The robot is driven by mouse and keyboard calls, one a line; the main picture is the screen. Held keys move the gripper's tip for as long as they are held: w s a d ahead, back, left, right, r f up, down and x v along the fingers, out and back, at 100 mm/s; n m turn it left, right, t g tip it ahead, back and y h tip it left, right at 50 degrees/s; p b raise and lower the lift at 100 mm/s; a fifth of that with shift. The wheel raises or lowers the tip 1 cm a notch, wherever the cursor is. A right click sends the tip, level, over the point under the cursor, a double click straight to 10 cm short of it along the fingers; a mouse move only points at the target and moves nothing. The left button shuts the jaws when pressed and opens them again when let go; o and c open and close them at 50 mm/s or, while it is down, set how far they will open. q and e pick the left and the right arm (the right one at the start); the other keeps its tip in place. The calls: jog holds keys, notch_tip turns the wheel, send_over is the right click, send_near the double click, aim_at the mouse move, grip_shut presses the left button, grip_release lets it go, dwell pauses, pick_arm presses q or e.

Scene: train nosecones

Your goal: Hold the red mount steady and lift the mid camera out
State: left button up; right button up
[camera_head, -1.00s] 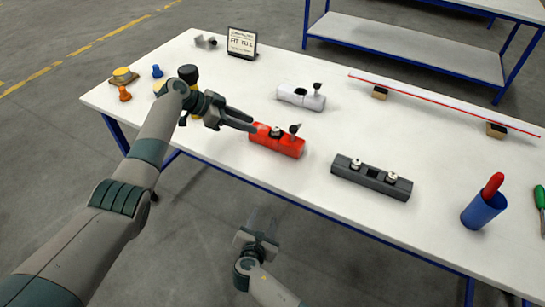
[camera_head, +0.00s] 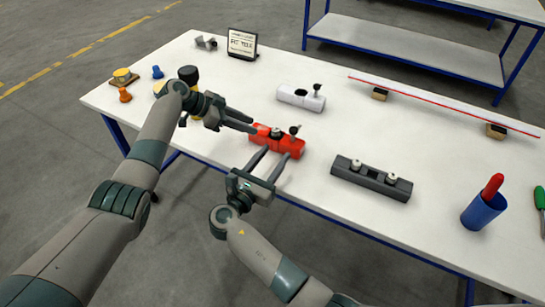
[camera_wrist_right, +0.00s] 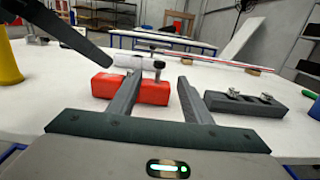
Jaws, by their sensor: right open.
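The red mount (camera_head: 290,146) lies on the white table. A small dark round part (camera_head: 276,132) sits at its middle and a knob on a stem (camera_head: 295,129) stands near its right end; I cannot tell surely which is the mid camera. My left gripper (camera_head: 254,125) is at the mount's left end, its fingers slightly apart; whether they grip it is unclear. My right gripper (camera_head: 277,153) is open and empty at the mount's near side, with its fingers pointing at it. In the right wrist view, the red mount (camera_wrist_right: 154,91) shows between and left of the open fingers (camera_wrist_right: 158,80).
A dark grey mount (camera_head: 345,175) lies to the right and a white mount (camera_head: 300,97) behind. A blue cup (camera_head: 484,212) holds a red-handled tool. A long bar (camera_head: 440,103) rests on blocks at the back. Small knobs stand at the left. Table between mounts is clear.

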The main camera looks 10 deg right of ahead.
jog(key=shift+w+d, duration=0.1)
jog(key=shift+w, duration=0.05)
jog(key=x, duration=1.7)
jog(key=shift+d, duration=0.1)
grip_shut()
pick_arm(q)
jog(key=shift+c, duration=0.4)
jog(key=shift+a+f, duration=0.1)
pick_arm(e)
jog(key=shift+f, duration=0.1)
pick_arm(q)
jog(key=a+h, duration=0.2)
jog(key=a+t+h, duration=0.1)
jog(key=shift+s+a, duration=0.35)
jog(key=shift+a, duration=0.05)
